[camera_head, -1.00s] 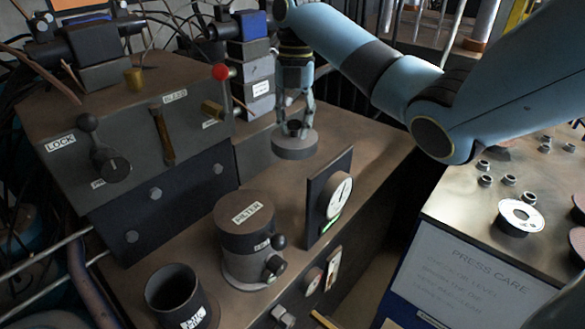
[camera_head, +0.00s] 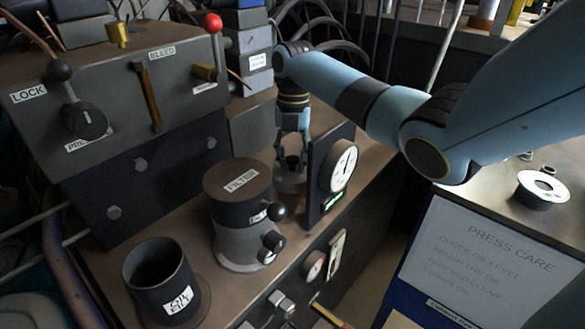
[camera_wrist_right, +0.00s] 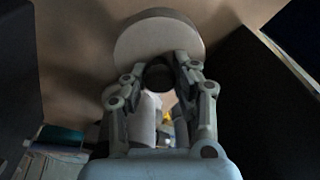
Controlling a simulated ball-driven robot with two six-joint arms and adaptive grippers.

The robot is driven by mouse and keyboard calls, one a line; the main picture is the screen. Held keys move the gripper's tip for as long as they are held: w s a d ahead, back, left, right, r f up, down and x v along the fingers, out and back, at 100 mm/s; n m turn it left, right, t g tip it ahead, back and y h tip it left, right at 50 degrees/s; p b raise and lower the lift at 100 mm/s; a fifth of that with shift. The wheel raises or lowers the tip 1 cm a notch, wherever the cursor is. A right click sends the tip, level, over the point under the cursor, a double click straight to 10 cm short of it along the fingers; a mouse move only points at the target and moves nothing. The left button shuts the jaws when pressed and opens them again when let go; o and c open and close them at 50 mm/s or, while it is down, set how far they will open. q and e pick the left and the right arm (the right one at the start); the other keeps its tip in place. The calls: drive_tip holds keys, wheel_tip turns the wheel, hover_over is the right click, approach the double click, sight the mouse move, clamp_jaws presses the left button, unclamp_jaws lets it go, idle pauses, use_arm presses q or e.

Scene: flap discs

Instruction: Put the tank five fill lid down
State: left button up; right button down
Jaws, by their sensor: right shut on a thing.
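My right gripper (camera_head: 291,158) is shut on the dark knob of a round grey lid (camera_head: 290,184), just above or on the brown bench top behind the gauge panel. I cannot tell whether the lid touches the bench. The panel hides part of the lid in the head view. In the right wrist view, the fingers (camera_wrist_right: 160,76) close around the knob, and the pale disc of the lid (camera_wrist_right: 158,36) shows beyond them. An open dark cylinder labelled OIL FILL (camera_head: 150,291) stands at the front left, uncovered. My left gripper is not in view.
The gauge panel (camera_head: 318,170) stands upright close in front of the lid. A FILTER canister (camera_head: 238,215) with ball handles stands to its left. A lever box marked LOCK and BLEED (camera_head: 125,95) is at the left. A PRESS CARE sign (camera_head: 480,255) is at the right.

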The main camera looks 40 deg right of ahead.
sight(292, 169)
drive_tip(key=shift+f+b, duration=0.3)
drive_tip(key=shift+f, duration=1.9)
drive_tip(key=c, duration=1)
unclamp_jaws()
drive_tip(key=shift+f, duration=0.1)
drive_tip(key=shift+c, duration=0.2)
drive_tip(key=shift+r, duration=0.3)
drive_tip(key=r, duration=0.7)
drive_tip(key=w+d+r, duration=0.1)
drive_tip(key=r, duration=0.3)
drive_tip(key=shift+r+p, duration=0.3)
drive_tip(key=shift+p, duration=0.1)
